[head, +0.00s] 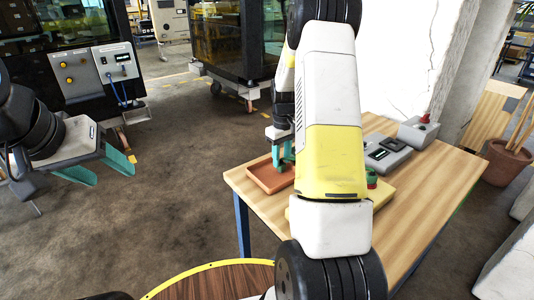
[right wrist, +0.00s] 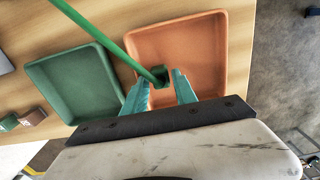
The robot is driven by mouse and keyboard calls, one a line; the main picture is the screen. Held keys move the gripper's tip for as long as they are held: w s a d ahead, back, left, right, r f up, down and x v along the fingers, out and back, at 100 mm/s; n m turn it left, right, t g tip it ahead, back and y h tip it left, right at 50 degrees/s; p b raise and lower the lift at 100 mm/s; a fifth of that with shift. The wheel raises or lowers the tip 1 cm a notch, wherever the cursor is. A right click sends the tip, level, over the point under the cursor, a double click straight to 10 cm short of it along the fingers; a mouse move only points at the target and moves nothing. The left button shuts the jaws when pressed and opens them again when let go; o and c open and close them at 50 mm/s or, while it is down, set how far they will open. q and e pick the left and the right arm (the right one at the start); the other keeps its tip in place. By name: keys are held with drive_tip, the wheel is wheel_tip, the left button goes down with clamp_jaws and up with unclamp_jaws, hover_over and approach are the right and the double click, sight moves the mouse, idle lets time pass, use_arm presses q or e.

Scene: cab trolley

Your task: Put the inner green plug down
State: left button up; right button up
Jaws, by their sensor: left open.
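The green plug (right wrist: 160,76) with its green cable (right wrist: 95,32) shows in the right wrist view over the orange tray (right wrist: 214,32), near its side facing the green tray. My right gripper (right wrist: 162,77) has a teal finger on each side of the plug and looks shut on it. In the head view the right gripper (head: 282,156) points down at the orange tray (head: 262,184); the plug cannot be made out there. My left gripper (head: 108,170) is open and empty over the floor at the left.
A green tray (right wrist: 80,90) lies beside the orange tray in the right wrist view. Grey boxes (head: 388,160) stand on the wooden table (head: 430,185), one with a red knob (head: 425,118). My right arm hides the table's middle. A panel cabinet (head: 90,75) stands at the left.

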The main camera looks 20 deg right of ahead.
wheel_tip(320, 180, up, 10)
wheel_tip(320, 180, up, 7)
drive_tip(key=t, duration=0.1)
hover_over(281, 163)
drive_tip(key=s+a, duration=0.3)
drive_tip(key=s, duration=0.1)
drive_tip(key=s+a+r+m+t, duration=0.1)
drive_tip(key=s+a+r, duration=0.1)
drive_tip(key=s+a, duration=0.2)
drive_tip(key=s+a+r+m+t+y, duration=0.1)
drive_tip(key=s+a+r+t, duration=0.1)
drive_tip(key=s, duration=0.9)
drive_tip(key=s+a+r+m+t+y, duration=0.1)
drive_tip(key=s+a+r+t, duration=0.1)
drive_tip(key=s+a, duration=0.4)
drive_tip(key=shift+s+r, duration=0.75)
drive_tip(key=shift+s, duration=0.2)
